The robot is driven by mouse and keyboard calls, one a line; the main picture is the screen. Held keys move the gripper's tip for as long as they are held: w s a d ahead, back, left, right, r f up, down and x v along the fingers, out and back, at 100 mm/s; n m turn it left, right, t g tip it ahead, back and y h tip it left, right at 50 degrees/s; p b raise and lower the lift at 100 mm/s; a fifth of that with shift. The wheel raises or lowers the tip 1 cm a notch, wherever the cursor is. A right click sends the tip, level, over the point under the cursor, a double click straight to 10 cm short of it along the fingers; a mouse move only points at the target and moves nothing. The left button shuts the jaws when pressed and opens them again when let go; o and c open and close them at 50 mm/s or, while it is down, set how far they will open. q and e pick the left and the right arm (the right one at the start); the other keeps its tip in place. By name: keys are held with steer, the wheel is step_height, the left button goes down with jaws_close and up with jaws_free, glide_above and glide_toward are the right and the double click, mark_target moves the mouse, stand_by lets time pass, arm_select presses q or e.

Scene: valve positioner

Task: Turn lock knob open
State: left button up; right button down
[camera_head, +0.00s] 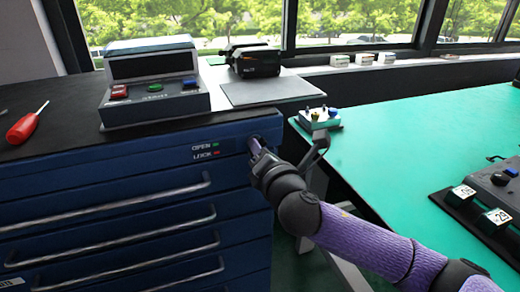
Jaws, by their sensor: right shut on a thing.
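The lock knob (257,142) is on the upper right of the blue drawer cabinet's front, mostly hidden by my right gripper. My left gripper is not in view.
The blue cabinet (110,165) has several drawers with bar handles, all closed. On its top are a control box with buttons (155,98), black devices (255,62), a grey plate (272,91) and a red screwdriver (25,125). A green table (400,130) stands right.

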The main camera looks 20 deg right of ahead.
arm_select(q)
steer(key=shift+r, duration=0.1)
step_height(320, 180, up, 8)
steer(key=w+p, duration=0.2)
steer(key=p, duration=0.6)
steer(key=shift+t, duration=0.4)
arm_select(e)
steer(key=m, duration=1.7)
steer(key=shift+f+m, duration=0.1)
steer(key=shift+m, duration=0.3)
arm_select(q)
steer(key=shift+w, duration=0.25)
arm_select(e)
steer(key=c, duration=0.7)
jaws_free()
steer(key=shift+s, duration=0.1)
